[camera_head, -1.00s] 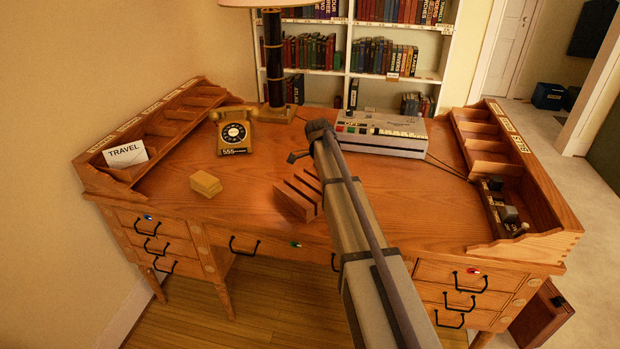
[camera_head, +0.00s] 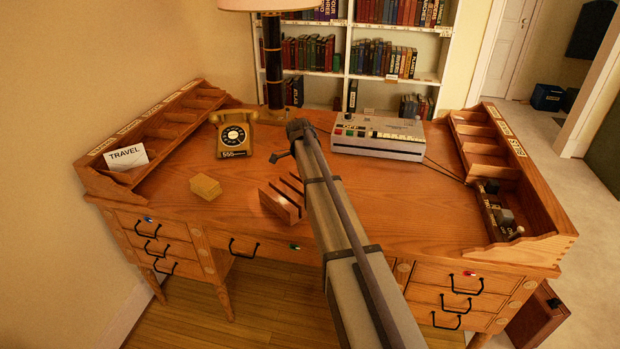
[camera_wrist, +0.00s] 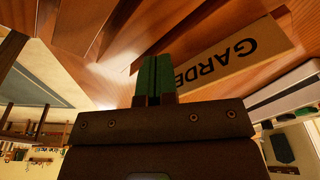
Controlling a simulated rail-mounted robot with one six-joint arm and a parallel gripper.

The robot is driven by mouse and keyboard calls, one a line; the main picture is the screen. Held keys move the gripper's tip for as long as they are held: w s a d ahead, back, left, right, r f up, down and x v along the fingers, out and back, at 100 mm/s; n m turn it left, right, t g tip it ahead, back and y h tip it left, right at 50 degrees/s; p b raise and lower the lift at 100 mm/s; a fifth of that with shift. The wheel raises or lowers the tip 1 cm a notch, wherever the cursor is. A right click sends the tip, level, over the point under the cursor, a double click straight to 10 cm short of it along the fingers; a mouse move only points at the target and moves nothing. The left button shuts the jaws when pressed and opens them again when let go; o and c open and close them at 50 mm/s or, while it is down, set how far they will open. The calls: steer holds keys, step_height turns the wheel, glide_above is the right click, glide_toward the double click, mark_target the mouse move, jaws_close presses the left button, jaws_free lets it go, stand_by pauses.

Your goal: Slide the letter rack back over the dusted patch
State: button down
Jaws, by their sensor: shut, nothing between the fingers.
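The letter rack (camera_head: 282,202), a small slotted block of reddish-brown wood, sits on the desk (camera_head: 225,214) left of my forearm, near the front edge. My gripper shows in the wrist view (camera_wrist: 154,62) with its green fingers together and nothing between them. It is close to wood and a cream label reading "GARDE" (camera_wrist: 230,58); I cannot tell what that label is on. In the head view my wrist end is just behind the rack, and the fingertips are not clear. Whether they touch the rack I cannot tell. I cannot make out the dusted patch.
A brass telephone (camera_head: 234,136) and a lamp (camera_head: 273,60) stand behind. A grey machine with coloured keys (camera_head: 378,138) is at the back right. Pigeonhole units flank the desk, left (camera_head: 150,140) and right (camera_head: 497,160).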

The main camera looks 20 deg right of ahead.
steer(key=w+a, duration=0.2)
steer(key=a, duration=0.6)
steer(key=w+a, duration=0.2)
steer(key=a, duration=0.5)
steer(key=w+a, duration=0.3)
steer(key=a, duration=0.5)
steer(key=shift+w+a, duration=0.1)
steer(key=shift+a, duration=0.2)
steer(key=shift+n, duration=0.9)
steer(key=s+n, duration=0.7)
steer(key=shift+d+r+n, duration=0.1)
steer(key=shift+d+n, duration=0.1)
steer(key=shift+n, duration=0.1)
steer(key=s+d+r+n+p, duration=0.2)
steer(key=s+n, duration=0.2)
steer(key=s, duration=0.6)
steer(key=s+d+r+n+y+p, duration=0.1)
steer(key=s+n, duration=0.3)
steer(key=s, duration=0.7)
steer(key=s+d+r+n+p, duration=0.3)
steer(key=s+n, duration=0.1)
steer(key=s, duration=0.7)
steer(key=shift+d+t+y+p, duration=0.15)
steer(key=shift+t+y+p, duration=0.15)
steer(key=shift+y, duration=0.1)
steer(key=shift+r, duration=0.1)
